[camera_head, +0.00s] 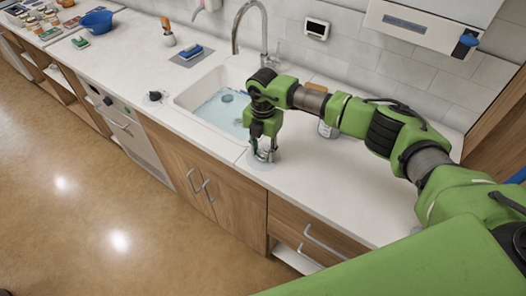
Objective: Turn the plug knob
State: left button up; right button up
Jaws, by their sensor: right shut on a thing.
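My right gripper (265,157) points straight down at the counter, right of the sink. It is shut on a small knob, which the fingers mostly hide. A pale round plate (259,165) shows on the counter around the fingertips. I take this knob to be the plug knob, but its shape and turn angle cannot be told. The sink (185,101) holds clear bluish water (213,107), with a round greenish plug-like disc (227,98) in it. My left gripper is not in view.
A curved metal faucet (236,35) stands behind the sink. A small black knob-like item (154,96) is on the counter left of the sink. The counter (310,185) right of my gripper is clear.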

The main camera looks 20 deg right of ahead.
jog(key=shift+f+n+b, duration=0.2)
jog(key=shift+n+b, duration=0.55)
jog(key=shift+n, duration=0.05)
jog(key=n+b, duration=0.6)
jog(key=n, duration=0.1)
jog(key=shift+b, duration=0.4)
jog(key=n+b, duration=0.3)
jog(key=n, duration=0.1)
jog(key=shift+n+b, duration=0.3)
jog(key=shift+b, duration=0.05)
jog(key=shift+r+n+b, duration=0.2)
jog(key=shift+n+b, duration=0.9)
jog(key=shift+n, duration=0.6)
jog(key=o, duration=1.1)
